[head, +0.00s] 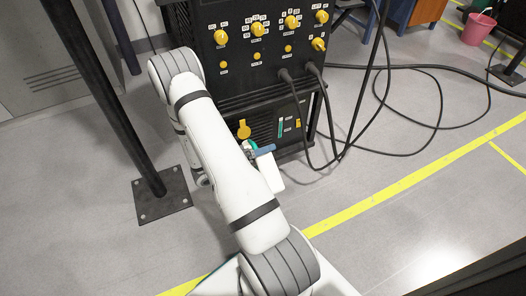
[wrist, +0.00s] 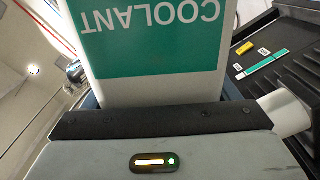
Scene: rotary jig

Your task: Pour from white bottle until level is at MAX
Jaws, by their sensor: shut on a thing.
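A white bottle (wrist: 158,88) with a green label reading COOLANT fills the middle of the wrist view, its lettering upside down. My gripper (wrist: 160,102) is shut on it, with dark blue fingers at its sides. In the head view my gripper (head: 260,151) is at the lower front of the black machine (head: 262,90), with a bit of green showing beside it. The bottle's mouth and any flow are hidden. A narrow level gauge (head: 280,127) with small labels is right of the gripper. It also shows in the wrist view (wrist: 262,64), part green, part pale; its marks are too small to read.
A yellow round part (head: 243,129) is on the machine just above my gripper. Yellow knobs (head: 257,30) line the upper panel. Black cables (head: 345,150) loop down at the right. A dark post (head: 120,95) stands at left. Floor at right is mostly clear.

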